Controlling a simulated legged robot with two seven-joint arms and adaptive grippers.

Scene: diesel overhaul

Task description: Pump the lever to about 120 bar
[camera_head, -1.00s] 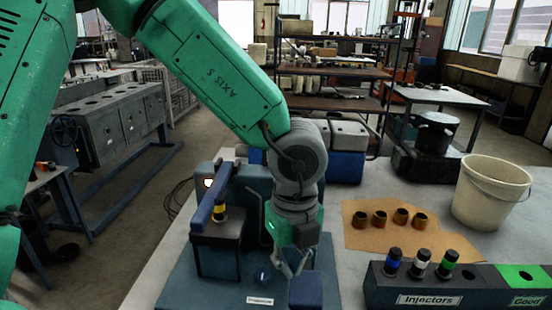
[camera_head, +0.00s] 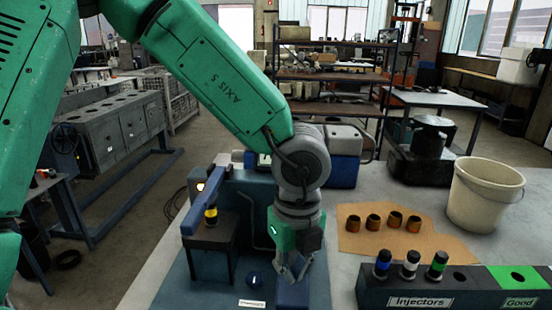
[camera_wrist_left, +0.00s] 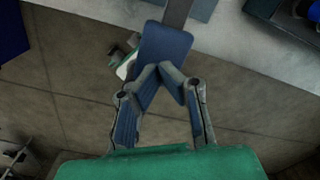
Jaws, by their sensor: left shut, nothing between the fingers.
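In the head view, the blue test stand (camera_head: 262,205) stands on a blue base at the front of the bench. A blue arm (camera_head: 199,208) lies across its left side, over an injector with a yellow band (camera_head: 211,215). A blue block (camera_head: 293,293), apparently the lever's handle, is low in the middle. My left gripper (camera_head: 295,274) is shut and empty, its tips just above or against the block; contact is unclear. In the left wrist view, the blue handle (camera_wrist_left: 163,48) on a grey bar (camera_wrist_left: 178,12) lies beyond the shut fingertips (camera_wrist_left: 160,72). No pressure reading is legible.
An injector rack (camera_head: 455,291) with several injectors stands at the right front. Several brown rings (camera_head: 374,222) lie on cardboard (camera_head: 350,243), with a white bucket (camera_head: 483,195) beyond.

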